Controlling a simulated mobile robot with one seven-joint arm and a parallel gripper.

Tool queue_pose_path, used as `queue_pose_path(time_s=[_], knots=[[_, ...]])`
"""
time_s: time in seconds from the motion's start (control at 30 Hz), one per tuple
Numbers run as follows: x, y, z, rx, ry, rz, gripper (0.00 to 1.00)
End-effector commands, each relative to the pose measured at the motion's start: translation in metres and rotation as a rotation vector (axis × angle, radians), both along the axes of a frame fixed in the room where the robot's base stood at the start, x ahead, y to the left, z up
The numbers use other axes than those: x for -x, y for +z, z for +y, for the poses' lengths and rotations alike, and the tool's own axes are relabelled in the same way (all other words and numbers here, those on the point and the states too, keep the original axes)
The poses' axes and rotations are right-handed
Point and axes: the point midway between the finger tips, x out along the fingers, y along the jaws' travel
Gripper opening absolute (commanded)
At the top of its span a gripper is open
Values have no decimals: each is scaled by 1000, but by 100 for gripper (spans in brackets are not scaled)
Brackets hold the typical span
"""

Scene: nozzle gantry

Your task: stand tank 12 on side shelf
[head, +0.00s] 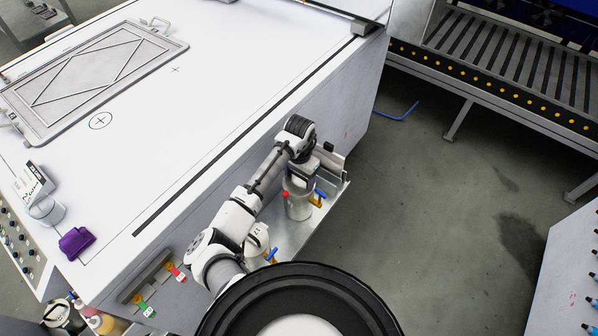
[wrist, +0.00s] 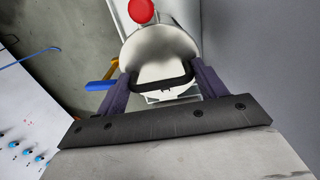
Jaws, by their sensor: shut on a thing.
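My gripper (head: 300,181) is over the far part of the side shelf (head: 289,236), a metal tray on the side of the white table. It is shut on the black handle of a pale metal tank (head: 299,207) with a red knob and blue and yellow fittings. In the wrist view, the purple fingers (wrist: 162,85) close on the handle of this tank (wrist: 160,48). The tank looks upright; whether its base touches the shelf I cannot tell. Its number is not readable. Another numbered tank (head: 257,237) stands at the near end of the shelf, partly hidden by my arm.
A flat metal frame (head: 28,124) lies on the white table (head: 205,120). A purple object (head: 76,242) and a small clear container (head: 46,209) stand near its front edge. A blue hose (head: 398,114) lies on the open floor right of the shelf. A slatted conveyor (head: 490,55) stands beyond.

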Motion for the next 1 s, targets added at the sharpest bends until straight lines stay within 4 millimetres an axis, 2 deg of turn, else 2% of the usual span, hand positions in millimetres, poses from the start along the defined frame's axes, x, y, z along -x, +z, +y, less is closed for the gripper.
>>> queue_pose_path(time_s=[0.27,0.3,0.43,0.8,0.87,1.0], knots=[[-1,-1,0,2,0,-4,0],[0,-2,0,1,0,1,76],[0,-2,0,1,0,1,92],[0,2,-1,1,-2,0,92],[0,8,-1,3,-2,-1,92],[-1,32,-2,4,-4,-3,92]])
